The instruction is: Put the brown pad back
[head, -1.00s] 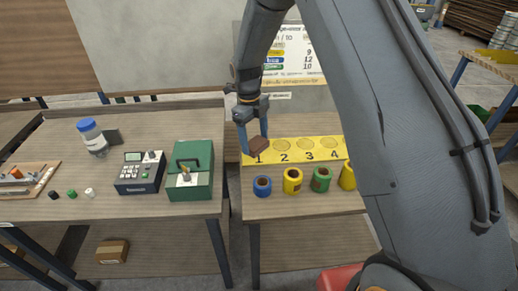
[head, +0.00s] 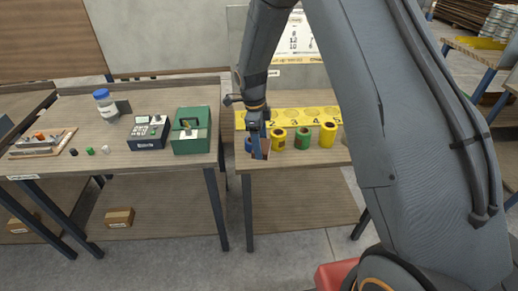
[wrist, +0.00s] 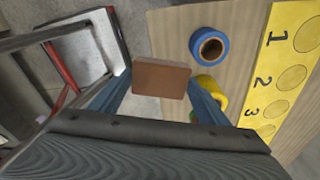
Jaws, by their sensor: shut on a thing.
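The brown pad (wrist: 161,79) is a small brown block held between the two blue fingers of my gripper (wrist: 158,92) in the wrist view. In the head view my gripper (head: 258,146) is at the front edge of the right table, with the brown pad (head: 261,151) partly hidden by the fingers. In the wrist view the pad is beside the blue roll (wrist: 209,46), over the table's edge, with floor visible below. My gripper is shut on the pad.
A yellow numbered board (head: 290,115) lies at the back of the right table (head: 315,158). Yellow (head: 279,138) and green (head: 303,138) rolls stand before it.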

